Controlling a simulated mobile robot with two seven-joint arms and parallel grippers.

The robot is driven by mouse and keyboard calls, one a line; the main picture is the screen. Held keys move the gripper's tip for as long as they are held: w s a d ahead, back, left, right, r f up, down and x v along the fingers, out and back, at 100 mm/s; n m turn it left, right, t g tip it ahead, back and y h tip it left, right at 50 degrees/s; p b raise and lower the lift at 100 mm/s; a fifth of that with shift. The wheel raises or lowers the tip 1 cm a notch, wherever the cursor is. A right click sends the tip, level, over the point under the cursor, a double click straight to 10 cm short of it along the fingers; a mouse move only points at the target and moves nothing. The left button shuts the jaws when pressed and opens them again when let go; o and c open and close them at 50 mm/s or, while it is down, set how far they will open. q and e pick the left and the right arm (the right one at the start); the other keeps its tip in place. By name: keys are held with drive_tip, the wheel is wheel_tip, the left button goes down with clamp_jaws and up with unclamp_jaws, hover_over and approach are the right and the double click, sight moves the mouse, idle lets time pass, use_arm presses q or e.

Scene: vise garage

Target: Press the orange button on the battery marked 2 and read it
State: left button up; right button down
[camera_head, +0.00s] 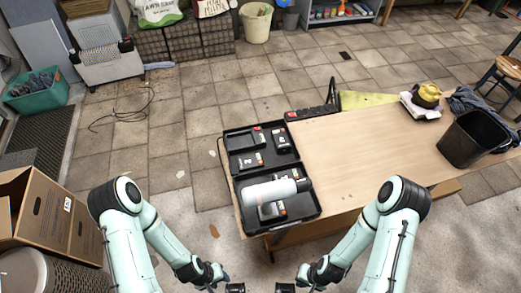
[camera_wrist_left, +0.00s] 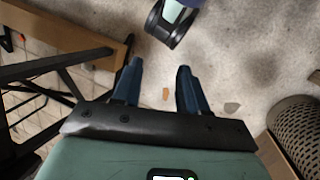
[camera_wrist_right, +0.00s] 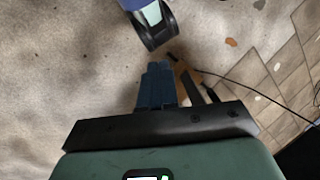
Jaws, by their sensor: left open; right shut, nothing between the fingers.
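An open black case (camera_head: 305,209) lies at the left end of the wooden table, seen in the head view. Several dark batteries sit in it: one at the upper left (camera_head: 242,141), one at the upper right (camera_head: 280,140), one in the middle (camera_head: 252,160) and one at the bottom (camera_head: 271,210). Their numbers and any orange button are too small to read. A pale cylinder (camera_head: 270,192) lies across the lower half and partly covers the bottom battery. My left gripper (camera_wrist_left: 160,68) is open and empty. My right gripper (camera_wrist_right: 158,68) is shut and empty. Both are low in front of the table, apart from the case.
The wooden table (camera_head: 360,155) is mostly bare. A black bin (camera_head: 473,139) and a yellow object (camera_head: 427,94) stand at its right end. A cardboard box (camera_head: 45,215) stands at the left; floor between is clear.

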use_arm(q)
drive_tip(key=w+d+r+m+p, duration=0.1)
drive_tip(key=w+r+p, duration=0.5)
drive_tip(key=w+r, duration=0.2)
wheel_tip(320, 180, up, 3)
drive_tip(key=shift+d+f+t+h, duration=0.15)
drive_tip(key=shift+d+t+h, duration=0.15)
drive_tip(key=shift+d, duration=0.1)
use_arm(e)
drive_tip(key=w+a+r+t, duration=0.1)
drive_tip(key=w+a+r, duration=0.1)
drive_tip(key=w+r, duration=0.6)
wheel_tip(320, 180, up, 3)
drive_tip(key=shift+w+a+f+n+y, duration=0.1)
drive_tip(key=shift+w+a+n+y, duration=0.1)
drive_tip(key=shift+n+y, duration=0.15)
